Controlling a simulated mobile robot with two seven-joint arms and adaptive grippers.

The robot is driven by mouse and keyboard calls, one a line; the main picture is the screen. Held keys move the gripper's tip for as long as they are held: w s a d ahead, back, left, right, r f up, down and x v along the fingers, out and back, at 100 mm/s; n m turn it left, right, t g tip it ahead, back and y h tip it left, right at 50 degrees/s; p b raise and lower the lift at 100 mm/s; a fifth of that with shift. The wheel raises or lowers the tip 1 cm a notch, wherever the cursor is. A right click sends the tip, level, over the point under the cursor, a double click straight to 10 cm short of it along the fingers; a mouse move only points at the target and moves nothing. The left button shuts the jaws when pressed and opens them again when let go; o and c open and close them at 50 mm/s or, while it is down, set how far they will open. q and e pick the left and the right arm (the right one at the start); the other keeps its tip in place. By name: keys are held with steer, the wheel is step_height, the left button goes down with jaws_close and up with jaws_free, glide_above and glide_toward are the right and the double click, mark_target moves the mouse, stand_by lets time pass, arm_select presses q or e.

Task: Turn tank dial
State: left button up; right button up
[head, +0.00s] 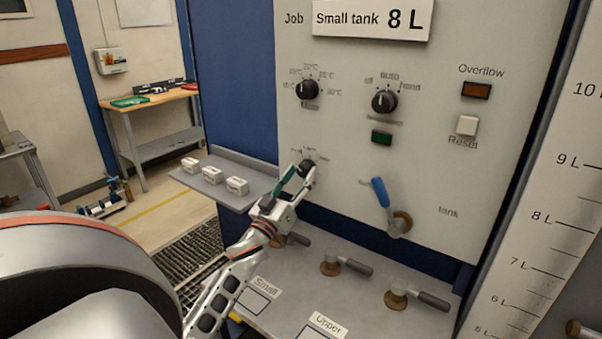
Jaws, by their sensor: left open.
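A dark round dial (305,167) sits low on the left of the grey panel (345,130), partly hidden by my gripper; its label is too small to read. My left gripper (299,178) is open, with its fingers at this dial, one on either side as far as I can tell. I cannot tell whether the fingers touch it. Two more black dials are higher on the panel, one at the upper left (307,89) and one marked "auto" and "hand" (384,102). A sign (372,19) reads "Small tank 8 L". My right gripper is not in view.
A blue-handled lever (380,192) is right of the gripper. Several dark-handled valves, one of them here (345,265), stand on the ledge below. A small shelf (215,180) with white blocks is at left. A level scale (550,200) stands at right.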

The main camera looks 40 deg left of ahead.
arm_select(q)
steer(key=shift+w+r, duration=0.1)
steer(key=shift+w, duration=0.25)
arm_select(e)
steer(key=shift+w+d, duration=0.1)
arm_select(q)
steer(key=c, duration=1.1)
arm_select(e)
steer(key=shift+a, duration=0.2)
arm_select(q)
steer(key=shift+m, duration=0.4)
steer(key=shift+a+m+h, duration=0.1)
steer(key=shift+m+h, duration=0.4)
steer(key=shift+m, duration=0.3)
steer(key=m+h, duration=0.2)
steer(key=m, duration=0.1)
steer(key=shift+a+m+p, duration=0.1)
steer(key=shift+m+p, duration=0.2)
steer(key=shift+p, duration=0.05)
steer(key=m+h, duration=0.2)
steer(key=m, duration=0.2)
steer(key=shift+r+p, duration=0.1)
steer(key=shift+p, duration=0.2)
steer(key=shift+m+h, duration=0.7)
steer(key=shift+m, duration=0.6)
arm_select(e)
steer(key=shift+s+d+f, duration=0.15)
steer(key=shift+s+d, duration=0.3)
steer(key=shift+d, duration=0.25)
